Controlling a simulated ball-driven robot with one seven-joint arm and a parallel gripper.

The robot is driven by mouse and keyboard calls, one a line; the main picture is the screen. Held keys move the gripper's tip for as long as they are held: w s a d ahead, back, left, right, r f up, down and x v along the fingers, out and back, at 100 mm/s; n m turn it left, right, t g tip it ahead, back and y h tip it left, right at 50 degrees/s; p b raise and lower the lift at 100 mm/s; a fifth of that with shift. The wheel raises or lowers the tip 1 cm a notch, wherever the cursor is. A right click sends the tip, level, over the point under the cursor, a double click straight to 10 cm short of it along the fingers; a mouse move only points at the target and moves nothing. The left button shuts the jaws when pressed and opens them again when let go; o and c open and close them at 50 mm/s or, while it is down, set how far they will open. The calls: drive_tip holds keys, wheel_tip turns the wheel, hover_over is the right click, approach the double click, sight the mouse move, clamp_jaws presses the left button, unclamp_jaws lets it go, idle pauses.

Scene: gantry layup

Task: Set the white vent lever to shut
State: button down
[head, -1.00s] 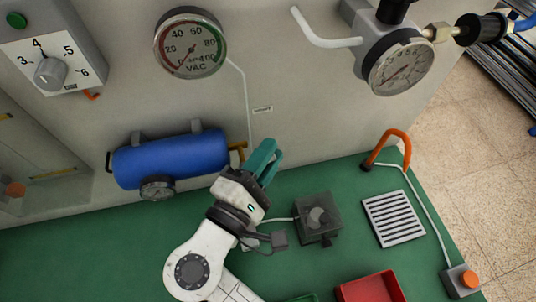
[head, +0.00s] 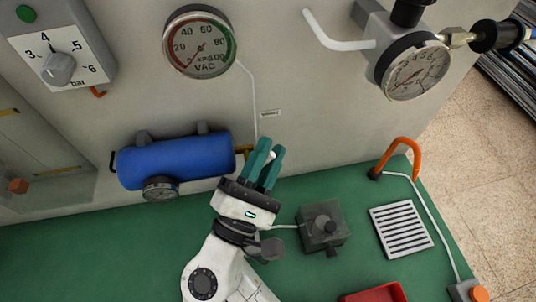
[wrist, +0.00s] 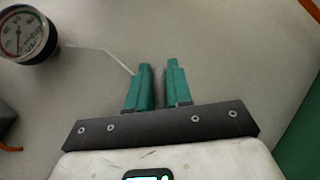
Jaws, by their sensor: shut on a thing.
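My gripper (head: 267,165) is at the foot of the grey wall, right of the blue cylinder, with its teal fingers pointing up. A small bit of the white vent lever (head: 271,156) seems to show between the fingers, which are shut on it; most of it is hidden. In the wrist view the two fingers of my gripper (wrist: 155,88) stand a narrow gap apart before the wall, and the lever cannot be made out. A thin white tube (head: 253,95) runs from the VAC gauge (head: 199,42) down to the fingers, past a small unreadable label (head: 270,113).
The blue cylinder (head: 175,158) is close left of my gripper. A dark grey box with a knob (head: 323,227) stands right on the green bench. A bent white handle (head: 335,40) juts from the upper right gauge assembly. An orange hook (head: 405,150) and slotted plate (head: 401,229) lie right.

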drive_tip(key=shift+f, duration=0.1)
drive_tip(key=c, duration=1.1)
unclamp_jaws()
drive_tip(key=shift+s+a+f, duration=0.2)
drive_tip(key=shift+s+f, duration=0.05)
drive_tip(key=shift+s, duration=0.15)
drive_tip(key=s+a, duration=0.1)
drive_tip(key=s, duration=0.2)
drive_tip(key=s+a, duration=0.2)
drive_tip(key=s, duration=0.2)
drive_tip(key=s+a+p, duration=0.1)
drive_tip(key=s, duration=0.3)
drive_tip(key=shift+s+a, duration=0.2)
drive_tip(key=shift+a, duration=0.1)
drive_tip(key=shift+c, duration=0.4)
